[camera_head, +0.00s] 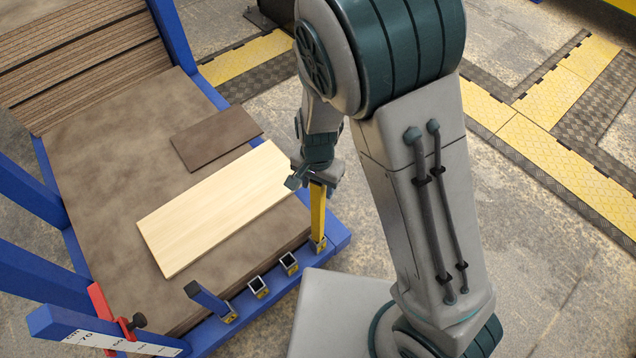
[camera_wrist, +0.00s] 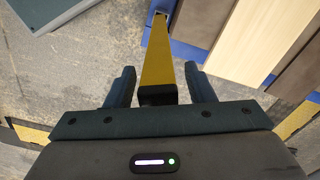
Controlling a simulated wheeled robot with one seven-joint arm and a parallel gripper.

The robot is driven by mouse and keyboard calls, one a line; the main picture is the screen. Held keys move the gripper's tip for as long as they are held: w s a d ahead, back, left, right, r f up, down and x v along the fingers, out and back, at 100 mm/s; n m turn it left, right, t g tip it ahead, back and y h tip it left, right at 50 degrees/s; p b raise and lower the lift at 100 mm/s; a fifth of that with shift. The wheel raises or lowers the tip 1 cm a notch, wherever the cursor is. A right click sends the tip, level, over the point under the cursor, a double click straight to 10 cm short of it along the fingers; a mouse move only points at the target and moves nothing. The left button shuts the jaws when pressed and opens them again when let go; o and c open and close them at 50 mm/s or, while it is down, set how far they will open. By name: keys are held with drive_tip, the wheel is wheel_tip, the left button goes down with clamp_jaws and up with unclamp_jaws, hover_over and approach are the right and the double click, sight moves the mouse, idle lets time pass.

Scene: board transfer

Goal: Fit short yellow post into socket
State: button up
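The yellow post (camera_head: 318,212) stands upright at the front right corner of the blue frame, its lower end at a socket (camera_head: 318,244). From the pictures its lower end appears to be in that socket, but how deep I cannot tell. My gripper (camera_head: 317,178) is at the post's top end. In the wrist view, the yellow post (camera_wrist: 157,62) runs between my gripper's two fingers (camera_wrist: 158,78), with its dark top end toward me. The fingers stand apart with a gap on each side of the post, so the gripper is open around it.
Empty-looking sockets (camera_head: 289,263) and (camera_head: 258,288) line the blue front rail. A pale board (camera_head: 215,210) and a dark board (camera_head: 216,138) lie on the brown deck. A red clamp (camera_head: 103,308) is at lower left.

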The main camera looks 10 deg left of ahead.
wheel_tip(320, 180, up, 13)
drive_tip(key=p, duration=0.4)
drive_tip(key=s+d+r+n, duration=0.1)
drive_tip(key=s+d+r, duration=0.1)
drive_tip(key=d+r, duration=0.2)
drive_tip(key=s+d+r+n+t, duration=0.1)
drive_tip(key=s+d+r, duration=0.2)
drive_tip(key=d, duration=0.8)
drive_tip(key=s+d+r+n, duration=0.1)
drive_tip(key=s+d+r, duration=0.1)
drive_tip(key=d+r, duration=0.3)
drive_tip(key=d, duration=0.3)
drive_tip(key=shift+s+n+t, duration=0.25)
drive_tip(key=shift+n+t, duration=0.05)
drive_tip(key=shift+t, duration=0.1)
